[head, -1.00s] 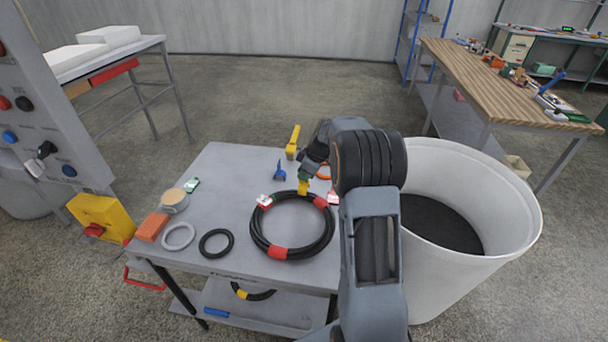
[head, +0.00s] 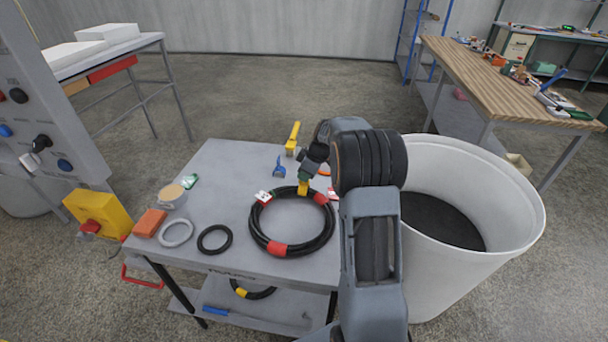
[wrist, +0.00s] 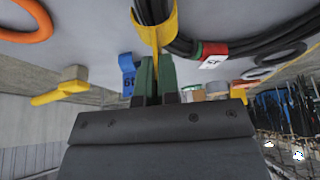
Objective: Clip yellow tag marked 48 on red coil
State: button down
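The coil (head: 269,239) is a black hose ring with red bands, lying flat on the grey cart top. The yellow tag (head: 303,188) is at the coil's far side; no number on it is readable. In the wrist view the yellow tag (wrist: 158,38) curves around the black hose bundle (wrist: 153,10), its stem between my green fingertips. My gripper (head: 305,176) is shut on this stem and reaches in from the far side; it also shows in the wrist view (wrist: 156,75). A red and white tag (head: 263,197) sits on the coil's left; it also shows in the wrist view (wrist: 213,55).
A blue clip (head: 279,167), a yellow tool (head: 293,138) and an orange ring (head: 325,170) lie beyond the coil. A black ring (head: 215,239), a grey ring (head: 176,233) and an orange block (head: 150,223) lie left. A large white bin (head: 490,220) stands right.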

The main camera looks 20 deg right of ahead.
jog(key=shift+f+b, duration=0.6)
jog(key=shift+f, duration=0.15)
dwell(0.7)
jog(key=c, duration=1.3)
grip_release()
jog(key=shift+o, duration=0.2)
jog(key=shift+r, duration=0.1)
